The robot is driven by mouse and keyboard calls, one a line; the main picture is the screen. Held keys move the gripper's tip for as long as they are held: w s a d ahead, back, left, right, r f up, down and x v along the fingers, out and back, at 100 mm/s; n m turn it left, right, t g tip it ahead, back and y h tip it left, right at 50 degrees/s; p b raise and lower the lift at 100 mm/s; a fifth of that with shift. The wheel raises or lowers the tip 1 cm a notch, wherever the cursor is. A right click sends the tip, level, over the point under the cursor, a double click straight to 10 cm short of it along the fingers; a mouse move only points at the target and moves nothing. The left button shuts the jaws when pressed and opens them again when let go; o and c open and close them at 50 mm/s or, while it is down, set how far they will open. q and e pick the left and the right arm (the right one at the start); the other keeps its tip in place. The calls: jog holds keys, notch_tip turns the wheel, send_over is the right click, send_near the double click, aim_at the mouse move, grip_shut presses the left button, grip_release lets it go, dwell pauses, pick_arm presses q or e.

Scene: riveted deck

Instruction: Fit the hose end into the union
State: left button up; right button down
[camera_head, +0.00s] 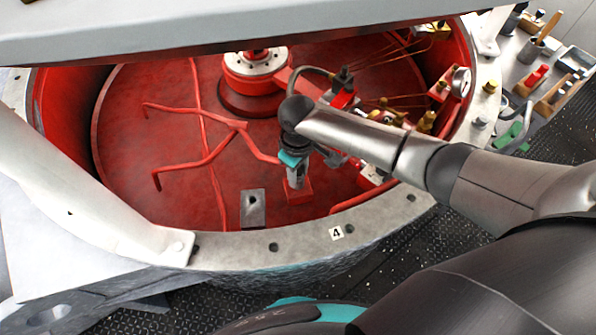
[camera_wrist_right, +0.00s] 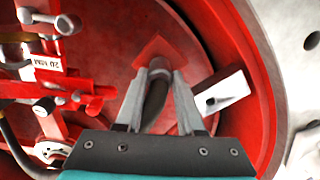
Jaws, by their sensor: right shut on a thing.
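My right gripper (camera_head: 296,182) reaches down into the red round housing (camera_head: 125,120). It also shows in the right wrist view (camera_wrist_right: 160,80), shut on the dark hose end (camera_wrist_right: 155,102). A grey collar (camera_wrist_right: 158,65) shows at the fingertips; I take it for the union, but cannot be sure. It sits over a red square block (camera_wrist_right: 155,46), which also shows in the head view (camera_head: 299,194). The fingers hide the joint, so I cannot tell whether the hose end is inside the collar or just above it. My left gripper is not in view.
A grey bracket (camera_head: 253,208) stands left of the block. Red pipes (camera_head: 210,150) cross the floor. The pale bolted rim (camera_head: 300,245) bounds the housing; a grey beam (camera_head: 240,30) crosses above.

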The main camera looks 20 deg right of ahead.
jog(key=shift+f, duration=0.35)
jog(key=shift+c, duration=2.2)
grip_release()
notch_tip(320, 180, up, 15)
jog(key=p, duration=0.3)
jog(key=shift+r, duration=0.15)
